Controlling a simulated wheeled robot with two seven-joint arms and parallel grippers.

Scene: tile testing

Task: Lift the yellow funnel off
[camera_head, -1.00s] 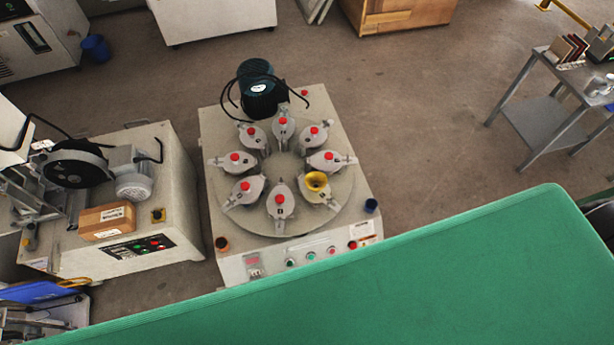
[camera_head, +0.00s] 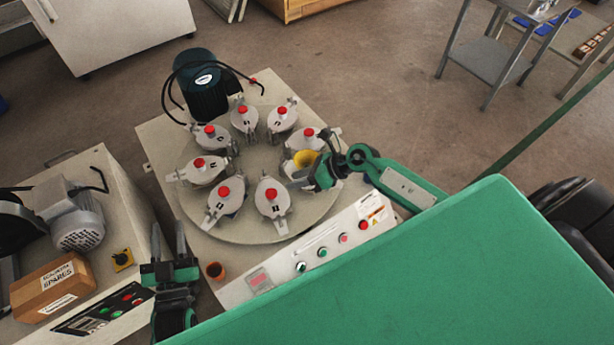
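The yellow funnel (camera_head: 304,158) sits on one of the grey lidded pots (camera_head: 290,143) on the round turntable (camera_head: 240,232), at its right side. My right gripper (camera_head: 300,178) reaches in from the right, low beside the funnel. Its fingers are close to the funnel's near side and partly cover it. I cannot tell whether they touch it or how far apart they are. My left gripper (camera_head: 168,238) is at lower left, between the two machines, with fingers apart and nothing between them.
Several pots with red knobs ring the turntable. A dark motor (camera_head: 204,88) with cables stands behind it. A grey metal table (camera_head: 490,55) stands back right.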

